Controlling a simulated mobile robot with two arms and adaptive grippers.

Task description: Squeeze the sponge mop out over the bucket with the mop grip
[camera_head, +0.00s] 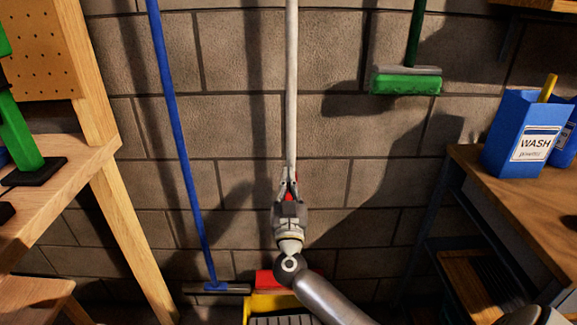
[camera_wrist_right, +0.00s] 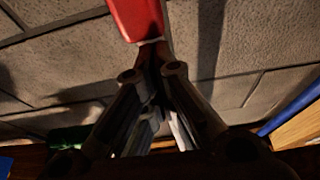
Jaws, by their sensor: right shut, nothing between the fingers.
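The mop's pale pole (camera_head: 291,90) stands upright against the block wall. A red part, seemingly the mop grip (camera_wrist_right: 137,15), shows just past my fingers in the right wrist view. My right gripper (camera_head: 289,180) is at the lower end of the visible pole, in front of it. It is shut with nothing held, and its fingertips also show in the wrist view (camera_wrist_right: 152,72). The yellow bucket (camera_head: 256,305) is below at the bottom edge, partly hidden by my right arm. A red piece (camera_head: 265,279) shows behind it; whether it belongs to the mop is unclear. My left gripper is out of view.
A blue-handled tool (camera_head: 178,120) leans on the wall at left, and a green brush (camera_head: 406,81) hangs at right. A wooden bench (camera_head: 510,190) at right holds a blue wash powder box (camera_head: 520,130). A wooden shelf (camera_head: 75,165) stands at left.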

